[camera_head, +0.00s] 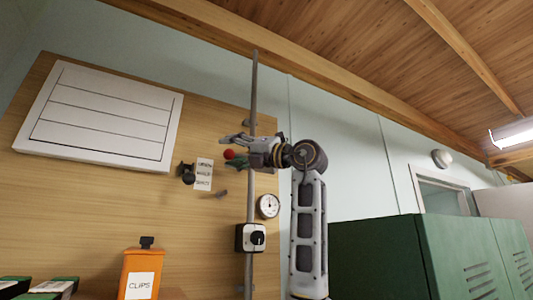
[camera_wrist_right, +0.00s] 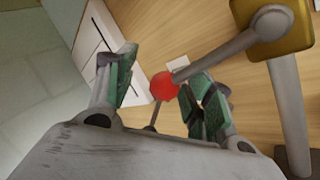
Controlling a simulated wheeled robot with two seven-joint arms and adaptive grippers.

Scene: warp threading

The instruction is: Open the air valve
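The air valve shows in the right wrist view as a brass body (camera_wrist_right: 285,25) on a grey pipe, with a grey lever (camera_wrist_right: 215,55) ending in a red ball knob (camera_wrist_right: 164,86). In the head view the red knob (camera_head: 229,154) shows at my right gripper (camera_head: 236,150), while the valve body is hidden behind the gripper. The right gripper's green-padded fingers (camera_wrist_right: 158,78) are spread apart, and the knob appears between them, close to the right finger. Whether a finger touches it cannot be told. My left gripper is in neither view.
A vertical pipe (camera_head: 252,90) runs up the wooden board (camera_head: 120,215). A round gauge (camera_head: 268,206), a black-and-white switch box (camera_head: 250,238) and a paper label (camera_head: 203,174) are nearby. An orange clips box (camera_head: 140,275) stands lower left, green lockers (camera_head: 385,260) at right.

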